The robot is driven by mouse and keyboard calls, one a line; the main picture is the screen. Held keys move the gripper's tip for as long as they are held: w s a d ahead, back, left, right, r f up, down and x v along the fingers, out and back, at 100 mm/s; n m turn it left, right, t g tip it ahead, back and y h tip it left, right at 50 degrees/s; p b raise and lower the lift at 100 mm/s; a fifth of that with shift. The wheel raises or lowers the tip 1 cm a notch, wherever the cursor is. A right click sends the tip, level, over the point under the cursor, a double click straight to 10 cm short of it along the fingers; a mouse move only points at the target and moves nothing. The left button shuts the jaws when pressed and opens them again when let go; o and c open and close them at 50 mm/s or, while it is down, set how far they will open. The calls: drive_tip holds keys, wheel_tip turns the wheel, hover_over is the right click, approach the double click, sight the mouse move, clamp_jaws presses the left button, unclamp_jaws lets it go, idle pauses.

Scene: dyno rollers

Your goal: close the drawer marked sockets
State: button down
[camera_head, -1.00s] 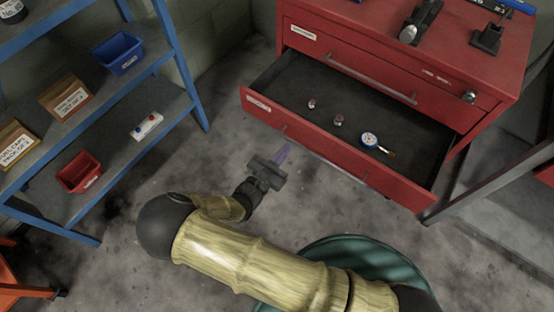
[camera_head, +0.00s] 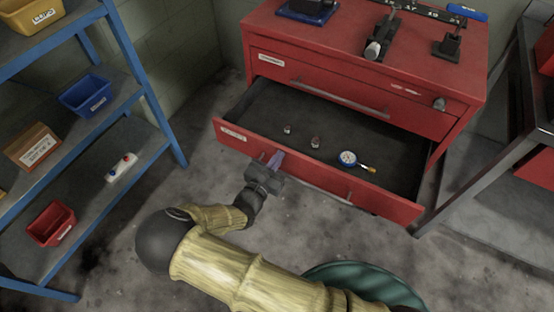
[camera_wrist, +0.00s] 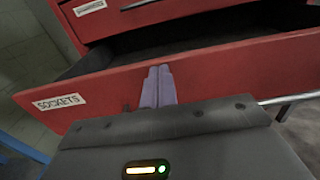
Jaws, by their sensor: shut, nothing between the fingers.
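The drawer marked sockets (camera_head: 385,204) is pulled well out of the red cabinet (camera_head: 460,80). Its label (camera_wrist: 58,102) reads SOCKETS at the left of the drawer front in the wrist view.
A closed drawer (camera_head: 335,88) sits above. Tools stand on the cabinet top, including a black clamp-like one (camera_head: 381,38). Blue shelving (camera_head: 150,105) with bins is at the left, a dark metal frame (camera_head: 490,175) at the right. A green round thing (camera_head: 365,283) is below my arm.

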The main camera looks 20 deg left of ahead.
drive_tip(key=w, duration=0.8)
drive_tip(key=w+d, duration=0.1)
drive_tip(key=w, duration=0.8)
drive_tip(key=w+d, duration=0.1)
drive_tip(key=w, duration=0.7)
drive_tip(key=shift+w+f, duration=0.1)
drive_tip(key=shift+w, duration=0.5)
drive_tip(key=shift+w+d+r, duration=0.1)
drive_tip(key=shift+w+r, duration=0.05)
drive_tip(key=shift+r, duration=0.2)
drive_tip(key=shift+r, duration=0.15)
drive_tip(key=s+p, duration=0.1)
drive_tip(key=s, duration=0.3)
drive_tip(key=s+a+p, duration=0.1)
drive_tip(key=s, duration=0.4)
drive_tip(key=s+p, duration=0.1)
drive_tip(key=s, duration=0.3)
drive_tip(key=shift+s+a+f, duration=0.2)
drive_tip(key=shift+f, duration=0.15)
drive_tip(key=shift+s+d, duration=0.1)
drive_tip(key=shift+s, duration=0.4)
